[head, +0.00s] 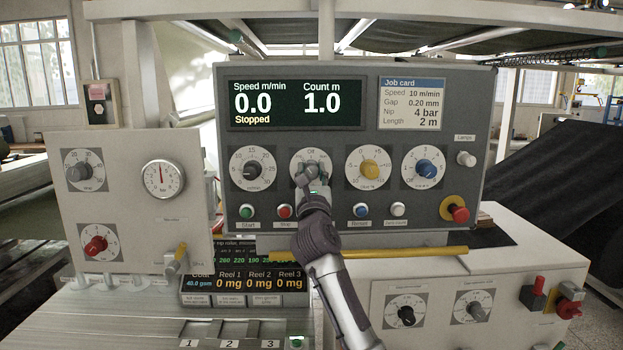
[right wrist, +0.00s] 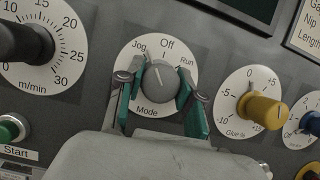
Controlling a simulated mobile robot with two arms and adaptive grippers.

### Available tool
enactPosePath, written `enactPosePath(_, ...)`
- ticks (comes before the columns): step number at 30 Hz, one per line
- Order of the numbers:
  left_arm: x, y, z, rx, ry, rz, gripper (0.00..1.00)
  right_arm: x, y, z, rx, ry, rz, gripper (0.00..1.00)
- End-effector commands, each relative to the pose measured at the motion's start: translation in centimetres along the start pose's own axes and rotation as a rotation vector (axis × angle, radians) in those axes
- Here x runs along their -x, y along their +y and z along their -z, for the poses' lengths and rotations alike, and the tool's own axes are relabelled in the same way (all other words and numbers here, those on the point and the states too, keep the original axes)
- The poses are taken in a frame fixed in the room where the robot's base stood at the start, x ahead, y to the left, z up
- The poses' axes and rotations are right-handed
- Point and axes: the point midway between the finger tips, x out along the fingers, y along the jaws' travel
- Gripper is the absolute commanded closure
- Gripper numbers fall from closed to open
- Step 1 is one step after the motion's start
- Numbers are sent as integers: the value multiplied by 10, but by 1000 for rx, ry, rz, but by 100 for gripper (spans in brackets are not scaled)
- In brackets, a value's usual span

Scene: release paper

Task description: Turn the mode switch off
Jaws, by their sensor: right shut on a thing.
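The mode switch is a grey knob (right wrist: 160,80) on a round white dial (right wrist: 133,56) marked Jog, Off and Run. In the head view the dial (head: 297,156) sits in the row under the display. My right gripper (head: 311,174) is in front of it. In the right wrist view the green-padded fingers of the right gripper (right wrist: 164,92) stand on either side of the knob, shut on it. I cannot tell for sure which mark the knob's pointer faces. The display (head: 290,103) reads Speed 0.0, Count 1.0 and Stopped. My left gripper is not in view.
The black m/min knob (head: 251,170) is left of the mode dial. The yellow glue knob (head: 370,170) and a blue knob (head: 425,168) are right of it. Below are a green start button (head: 246,211), a red button (head: 285,211) and a red emergency button (head: 459,214).

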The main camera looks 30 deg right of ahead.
Motion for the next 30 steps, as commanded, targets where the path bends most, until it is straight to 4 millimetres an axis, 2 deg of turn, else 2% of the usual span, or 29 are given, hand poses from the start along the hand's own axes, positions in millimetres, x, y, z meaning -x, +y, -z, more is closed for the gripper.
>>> enactPosePath(1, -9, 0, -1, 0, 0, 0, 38, 2, 2, 4, -43, 2, 15, 99)
enactPosePath(18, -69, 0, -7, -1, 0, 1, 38, 2, 2, 4, -448, 1, 182, 99)
enactPosePath(30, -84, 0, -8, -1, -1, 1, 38, 0, 0, 2, -558, 2, 231, 99)
